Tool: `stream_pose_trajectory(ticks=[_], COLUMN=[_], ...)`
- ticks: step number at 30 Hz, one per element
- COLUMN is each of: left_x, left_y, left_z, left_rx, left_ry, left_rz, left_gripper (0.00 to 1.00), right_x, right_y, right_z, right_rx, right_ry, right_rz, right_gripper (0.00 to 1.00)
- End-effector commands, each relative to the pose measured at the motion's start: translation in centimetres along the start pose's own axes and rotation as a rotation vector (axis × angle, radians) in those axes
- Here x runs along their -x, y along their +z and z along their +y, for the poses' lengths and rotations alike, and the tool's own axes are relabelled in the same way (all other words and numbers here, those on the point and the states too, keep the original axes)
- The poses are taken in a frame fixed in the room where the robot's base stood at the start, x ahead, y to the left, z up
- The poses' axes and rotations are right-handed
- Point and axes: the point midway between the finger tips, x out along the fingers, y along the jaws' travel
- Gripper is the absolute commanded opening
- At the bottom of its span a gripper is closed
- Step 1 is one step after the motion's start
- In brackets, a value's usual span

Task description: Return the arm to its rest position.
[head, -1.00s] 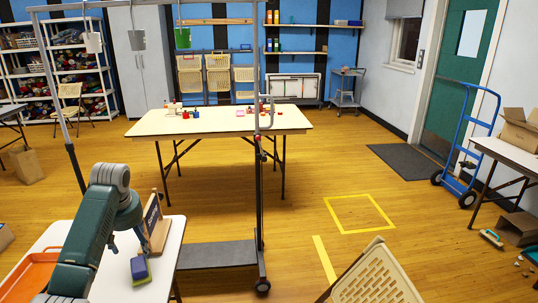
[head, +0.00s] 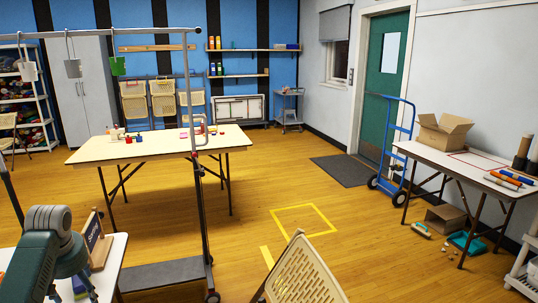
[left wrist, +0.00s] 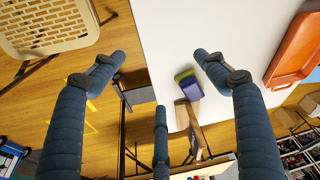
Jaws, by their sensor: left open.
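My left arm (head: 38,262) comes in at the lower left of the head view, bent, with its wrist over the near white table. My left gripper (left wrist: 160,68) is open in the left wrist view, its blue-grey fingers spread wide with nothing between them. Below the fingers lies the white tabletop (left wrist: 172,30). A blue and olive-green block (left wrist: 188,84) and a wooden-backed sign (left wrist: 190,122) are on it, apart from the fingers. The sign (head: 97,240) also shows beside my arm in the head view. My right gripper is not in view.
A metal rack (head: 203,215) with hanging buckets stands close by my arm. A beige chair (head: 305,275) is in front. An orange tray (left wrist: 298,48) is on the near table. Yellow-marked floor (head: 303,220) is clear. A side table (head: 455,167) holds an open box.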

Motion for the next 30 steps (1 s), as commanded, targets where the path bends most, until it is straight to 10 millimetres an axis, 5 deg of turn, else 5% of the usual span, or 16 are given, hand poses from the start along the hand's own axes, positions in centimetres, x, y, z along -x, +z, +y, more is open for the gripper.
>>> stream_pose_trajectory(ticks=[10, 17, 20, 24, 30], left_x=[-3.6, -6.9, -8.5, -9.9, -8.6], left_y=[4.8, 11.3, 15.8, 24.7, 36.2], left_z=[1.8, 3.5, 4.3, 5.2, 5.0], left_rx=[-0.147, -0.309, -0.401, -0.558, -0.715], left_ry=[-0.027, -0.032, -0.023, 0.017, 0.101], left_rz=[0.017, 0.028, 0.029, 0.031, 0.036], left_gripper=[0.74, 0.74, 0.74, 0.74, 0.74], right_x=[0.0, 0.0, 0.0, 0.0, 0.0], right_y=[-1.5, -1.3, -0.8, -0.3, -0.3], right_z=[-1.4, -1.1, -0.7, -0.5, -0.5], right_rx=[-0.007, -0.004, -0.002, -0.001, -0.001], right_ry=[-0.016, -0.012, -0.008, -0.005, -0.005], right_rz=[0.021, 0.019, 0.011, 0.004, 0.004], right_gripper=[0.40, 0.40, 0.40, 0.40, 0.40])
